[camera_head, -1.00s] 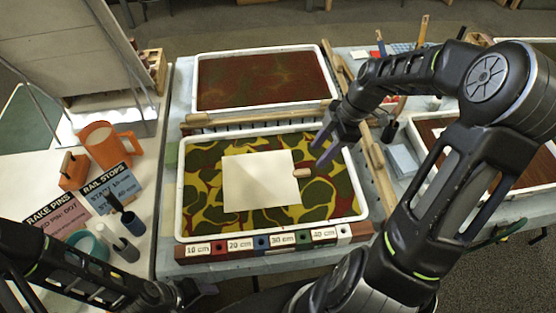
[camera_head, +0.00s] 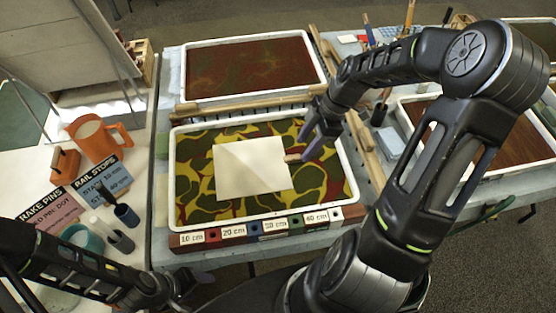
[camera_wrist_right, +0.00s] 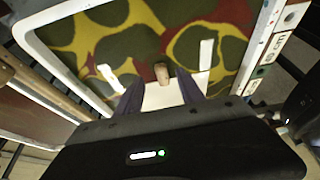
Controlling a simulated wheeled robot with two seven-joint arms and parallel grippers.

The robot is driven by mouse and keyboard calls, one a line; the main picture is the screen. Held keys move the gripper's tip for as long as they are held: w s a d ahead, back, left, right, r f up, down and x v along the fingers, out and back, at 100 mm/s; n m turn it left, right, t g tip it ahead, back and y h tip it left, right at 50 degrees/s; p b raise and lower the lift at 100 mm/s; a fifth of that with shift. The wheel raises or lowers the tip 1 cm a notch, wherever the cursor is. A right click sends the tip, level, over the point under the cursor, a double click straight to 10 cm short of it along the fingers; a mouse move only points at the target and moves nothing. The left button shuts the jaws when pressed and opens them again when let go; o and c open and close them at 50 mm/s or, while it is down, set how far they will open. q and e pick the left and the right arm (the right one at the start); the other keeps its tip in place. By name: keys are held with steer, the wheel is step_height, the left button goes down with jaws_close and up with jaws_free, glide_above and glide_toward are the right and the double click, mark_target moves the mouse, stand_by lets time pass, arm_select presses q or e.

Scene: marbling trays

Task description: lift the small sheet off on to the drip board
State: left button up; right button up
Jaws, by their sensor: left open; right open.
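The small sheet (camera_head: 250,168), cream and creased-looking, lies on the green, yellow and red marbled bath in the front tray (camera_head: 172,160). A wooden tab (camera_head: 293,158) stands out at its right edge; the tab also shows in the right wrist view (camera_wrist_right: 161,74). My right gripper (camera_head: 313,147) is open and empty above the tray's right part, close to the tab. In the wrist view its two dark fingers (camera_wrist_right: 163,95) stand apart, with the tab seen beyond the gap. My left gripper (camera_head: 178,287) is low at the front left, away from the sheet. I cannot identify the drip board for certain.
A pale slanted board (camera_head: 60,35) stands at the back left. A second tray (camera_head: 180,75) lies behind, a third (camera_head: 400,115) to the right. Wooden rails (camera_head: 365,150) run alongside.

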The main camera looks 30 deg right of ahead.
mark_target(298, 156)
steer(key=x, duration=0.4)
steer(key=shift+a+f+p, duration=0.15)
steer(key=shift+f+p, duration=0.05)
steer(key=shift+p, duration=0.1)
steer(key=shift+c, duration=0.5)
jaws_close()
